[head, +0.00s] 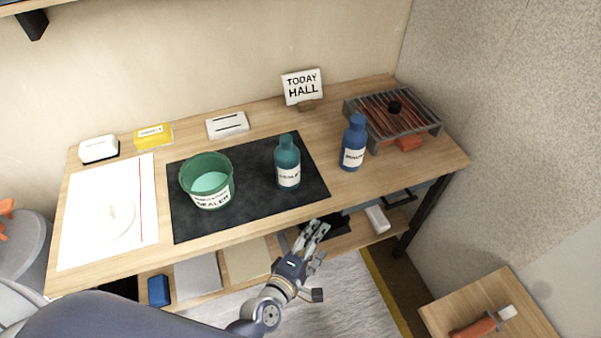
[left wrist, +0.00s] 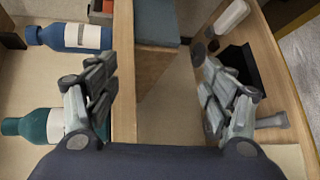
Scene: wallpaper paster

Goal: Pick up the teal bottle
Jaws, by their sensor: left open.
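The teal bottle (head: 287,160) stands upright on the black mat (head: 245,205) on the wooden table, with a white label facing me. In the left wrist view the teal bottle (left wrist: 35,126) lies at the left edge, partly hidden behind a finger. My left gripper (head: 312,232) is just in front of the table's front edge, nearer to me than the bottle and apart from it. It also shows in the left wrist view (left wrist: 158,85), with its fingers spread and nothing between them. My right gripper is not in view.
A green bucket (head: 207,181) stands left of the bottle. A blue bottle (head: 354,145) stands to its right, near a grill rack (head: 393,117). A sign (head: 302,87) stands behind. The table edge and a lower shelf (head: 247,260) are close to my gripper.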

